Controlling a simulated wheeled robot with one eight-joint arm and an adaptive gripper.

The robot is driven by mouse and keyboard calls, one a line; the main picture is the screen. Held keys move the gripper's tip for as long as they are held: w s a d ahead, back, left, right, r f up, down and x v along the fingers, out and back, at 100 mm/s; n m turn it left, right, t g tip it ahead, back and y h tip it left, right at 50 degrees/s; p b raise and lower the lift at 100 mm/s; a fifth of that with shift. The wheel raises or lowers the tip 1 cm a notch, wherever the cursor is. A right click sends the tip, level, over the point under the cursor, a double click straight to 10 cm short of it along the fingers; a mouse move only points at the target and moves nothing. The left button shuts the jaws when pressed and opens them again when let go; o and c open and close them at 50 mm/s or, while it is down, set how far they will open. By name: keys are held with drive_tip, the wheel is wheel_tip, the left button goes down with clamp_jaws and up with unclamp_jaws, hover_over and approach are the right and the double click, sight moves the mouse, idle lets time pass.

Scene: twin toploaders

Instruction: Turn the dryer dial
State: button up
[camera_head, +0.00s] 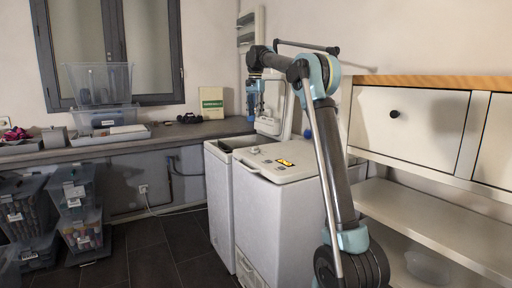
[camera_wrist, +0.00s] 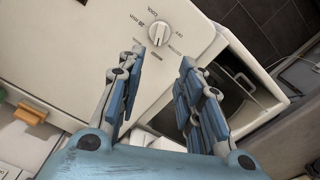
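A round white dial (camera_wrist: 159,33) with a pointer line sits on a flat white machine top in the wrist view. I cannot make out the dial clearly there.
An open machine cavity (camera_wrist: 235,85) lies right of the fingers in the wrist view. A drawer cabinet (camera_head: 410,125) with a shelf stands at the right. A grey counter (camera_head: 180,132) runs along the back, with stacked clear bins (camera_head: 75,205) at the left. Dark floor is free between.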

sight(255, 149)
wheel_tip(255, 149, down, 17)
drive_tip(key=shift+f, duration=0.1)
idle(0.6)
drive_tip(key=shift+d, duration=0.1)
clamp_jaws()
